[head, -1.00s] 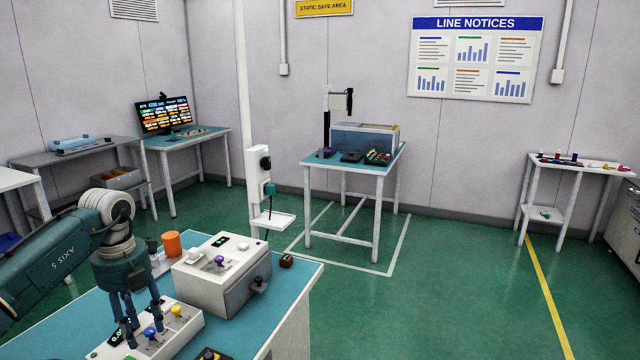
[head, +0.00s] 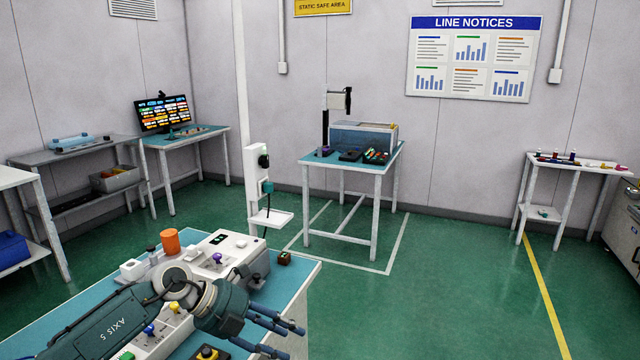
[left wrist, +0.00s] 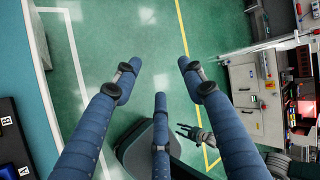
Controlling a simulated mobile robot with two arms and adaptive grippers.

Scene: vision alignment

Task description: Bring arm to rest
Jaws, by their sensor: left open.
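My left arm comes in from the left in the head view, low over the near workbench (head: 70,318).
On the bench, the arm partly hides a control box (head: 240,245) with a purple knob and a panel with blue and yellow knobs. An orange cup (head: 170,241) stands behind. A white post with a tray (head: 270,218) rises beyond.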

